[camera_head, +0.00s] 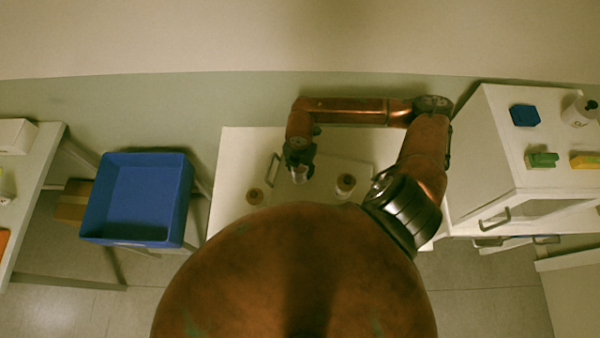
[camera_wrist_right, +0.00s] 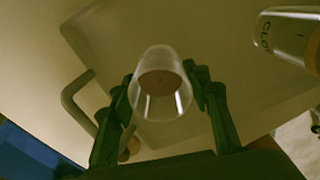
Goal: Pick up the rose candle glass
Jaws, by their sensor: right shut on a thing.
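A clear candle glass (camera_wrist_right: 162,88) with a brownish-pink disc inside is between the two green fingers of my right gripper (camera_wrist_right: 158,78) in the wrist view. The fingers are shut on its sides; no label on it is readable. In the head view my right gripper (camera_head: 300,160) reaches down from the arm. The pale glass (camera_head: 300,175) shows just below its fingers, over the white table. I cannot tell whether its base touches the surface below. My left gripper is in neither view.
A white table (camera_head: 236,155) carries a tray with a metal handle (camera_head: 273,170). A brown-topped bottle (camera_head: 255,196) stands left of the glass, another bottle (camera_head: 345,185) right. A label starting "CLO" shows on a bottle (camera_wrist_right: 288,32). A blue crate (camera_head: 140,200) is farther left, a white cabinet (camera_head: 490,150) right.

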